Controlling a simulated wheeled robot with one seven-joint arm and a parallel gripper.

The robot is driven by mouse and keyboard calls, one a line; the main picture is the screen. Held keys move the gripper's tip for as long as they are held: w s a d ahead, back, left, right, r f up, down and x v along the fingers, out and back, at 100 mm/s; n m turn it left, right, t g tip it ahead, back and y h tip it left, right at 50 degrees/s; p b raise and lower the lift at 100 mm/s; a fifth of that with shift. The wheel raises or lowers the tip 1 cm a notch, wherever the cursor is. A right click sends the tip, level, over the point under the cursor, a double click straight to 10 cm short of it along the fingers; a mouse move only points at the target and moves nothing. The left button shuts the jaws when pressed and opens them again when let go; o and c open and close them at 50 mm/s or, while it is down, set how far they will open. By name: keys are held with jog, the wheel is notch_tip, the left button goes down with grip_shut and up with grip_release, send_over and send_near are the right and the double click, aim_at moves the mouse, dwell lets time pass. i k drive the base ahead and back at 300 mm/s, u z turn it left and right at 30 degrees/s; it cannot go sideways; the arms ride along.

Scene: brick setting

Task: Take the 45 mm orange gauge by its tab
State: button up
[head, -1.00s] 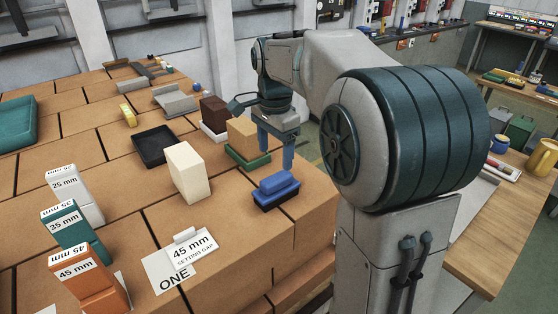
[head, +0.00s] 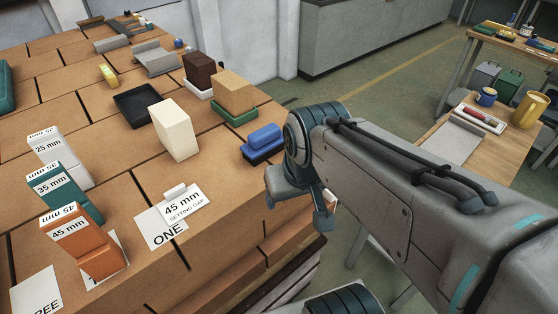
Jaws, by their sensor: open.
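The orange gauge (head: 98,252) stands at the front left of the brick surface in the head view. Its white top and front labels read 45 mm. No separate tab can be made out with certainty. A teal 35 mm gauge (head: 82,207) and a white 25 mm gauge (head: 70,170) stand in a row behind it. My gripper (head: 298,208) is open and empty, off the right edge of the bricks. It is well to the right of the orange gauge and touches nothing visible.
A card stand reading 45 mm setting gap (head: 184,206) and a paper marked ONE (head: 158,228) lie right of the gauges. A cream block (head: 175,130), black tray (head: 138,106), tan block (head: 233,90) and blue-handled tool (head: 263,140) stand behind.

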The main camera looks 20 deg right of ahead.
aim_at(95, 252)
jog(key=u, duration=1.5)
